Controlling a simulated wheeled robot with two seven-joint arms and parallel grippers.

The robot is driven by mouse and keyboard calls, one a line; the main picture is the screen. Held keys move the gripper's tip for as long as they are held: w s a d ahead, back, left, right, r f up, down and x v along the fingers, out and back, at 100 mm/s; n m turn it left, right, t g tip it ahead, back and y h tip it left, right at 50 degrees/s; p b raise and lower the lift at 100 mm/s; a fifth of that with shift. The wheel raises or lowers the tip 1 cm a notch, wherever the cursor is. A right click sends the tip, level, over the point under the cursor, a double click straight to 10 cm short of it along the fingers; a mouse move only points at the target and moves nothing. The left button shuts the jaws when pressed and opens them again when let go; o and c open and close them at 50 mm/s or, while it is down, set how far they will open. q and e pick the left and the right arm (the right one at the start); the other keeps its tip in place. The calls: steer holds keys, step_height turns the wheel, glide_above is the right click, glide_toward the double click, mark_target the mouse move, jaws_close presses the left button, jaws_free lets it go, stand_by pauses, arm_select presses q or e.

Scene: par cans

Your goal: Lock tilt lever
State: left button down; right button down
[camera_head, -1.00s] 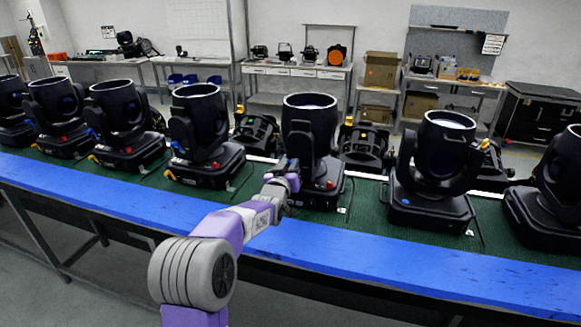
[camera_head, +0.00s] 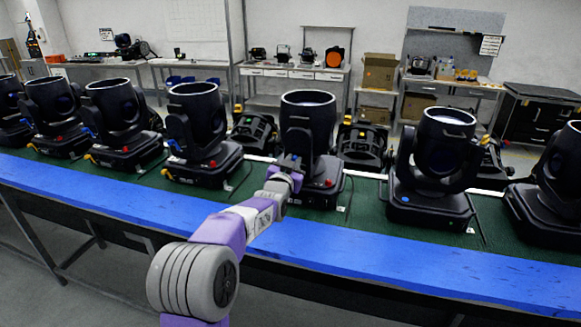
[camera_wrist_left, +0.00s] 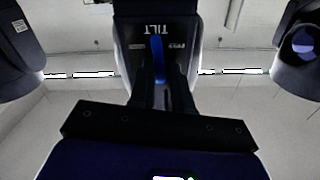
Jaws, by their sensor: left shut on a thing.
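The moving-head par can (camera_head: 308,125) in front of me stands upright on the green conveyor surface, its head pointing up. In the left wrist view its dark yoke arm (camera_wrist_left: 128,45) bears the upside-down word TILT, with the blue tilt lever (camera_wrist_left: 157,62) below it. My left gripper (camera_head: 290,164) reaches to the left side of this par can. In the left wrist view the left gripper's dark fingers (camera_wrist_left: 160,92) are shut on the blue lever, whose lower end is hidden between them. My right gripper is not in view.
More par cans stand along the belt, one to the left (camera_head: 198,125) and one to the right (camera_head: 440,160). A blue front rail (camera_head: 400,255) runs along the belt's near edge. Workbenches (camera_head: 295,70) with boxes and tools stand behind.

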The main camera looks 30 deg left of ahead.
arm_select(q)
steer(key=shift+w+d+f+m+b, duration=0.1)
steer(key=shift+d+m+b, duration=0.2)
steer(key=shift+m, duration=0.9)
steer(key=shift+w+d+f+m+b, duration=0.15)
steer(key=shift+d+m, duration=0.2)
steer(key=shift+m, duration=0.85)
steer(key=shift+d+m+b, duration=0.25)
steer(key=shift+d+m, duration=0.05)
steer(key=shift+m, duration=0.9)
steer(key=c, duration=1.1)
jaws_free()
steer(key=shift+o, duration=0.2)
steer(key=v, duration=0.7)
steer(key=shift+s+p, duration=0.3)
steer(key=shift+p, duration=0.15)
